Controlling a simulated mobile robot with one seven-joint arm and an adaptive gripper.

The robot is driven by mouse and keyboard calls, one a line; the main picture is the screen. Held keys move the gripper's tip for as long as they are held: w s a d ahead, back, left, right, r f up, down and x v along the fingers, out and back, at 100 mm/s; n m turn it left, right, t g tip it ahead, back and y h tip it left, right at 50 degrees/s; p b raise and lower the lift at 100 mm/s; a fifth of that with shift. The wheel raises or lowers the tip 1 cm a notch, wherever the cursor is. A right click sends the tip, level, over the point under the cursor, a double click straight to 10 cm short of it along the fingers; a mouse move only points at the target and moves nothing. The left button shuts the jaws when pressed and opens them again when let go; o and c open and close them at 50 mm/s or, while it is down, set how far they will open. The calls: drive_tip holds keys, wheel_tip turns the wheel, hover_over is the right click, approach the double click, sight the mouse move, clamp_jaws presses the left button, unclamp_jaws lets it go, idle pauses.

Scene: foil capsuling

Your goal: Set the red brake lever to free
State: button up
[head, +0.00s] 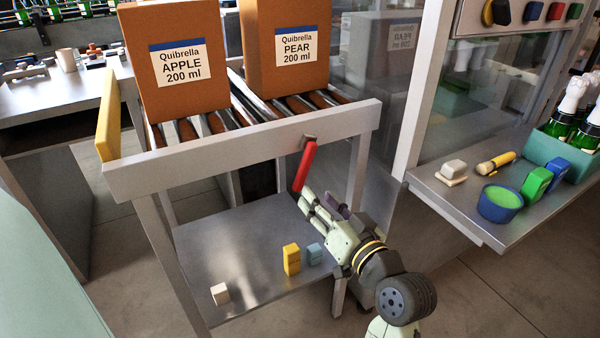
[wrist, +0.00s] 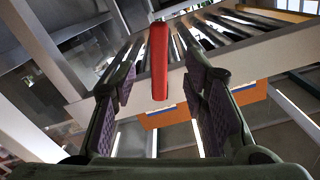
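The red brake lever (head: 304,167) hangs from a small bracket on the front rail of the roller conveyor (head: 240,152), angled down and slightly left. In the wrist view the red lever (wrist: 159,62) stands between the two fingers, near their tips. My gripper (head: 318,205) is just below and beside the lever's lower end in the head view. In the wrist view my gripper (wrist: 162,85) is open, with gaps between its dark pads and the lever on both sides.
Two cartons, APPLE (head: 178,60) and PEAR (head: 290,45), stand on the rollers. A lower shelf (head: 225,250) holds a yellow block (head: 291,259), a blue block (head: 315,254) and a pale block (head: 220,293). A side counter (head: 455,205) with a blue bowl (head: 500,205) lies right.

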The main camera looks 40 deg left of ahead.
sight(303, 179)
drive_tip(key=p+x, duration=0.2)
drive_tip(key=x, duration=0.7)
drive_tip(key=shift+w+a+r, duration=0.1)
drive_tip(key=shift+w+a, duration=0.05)
clamp_jaws()
idle(0.6)
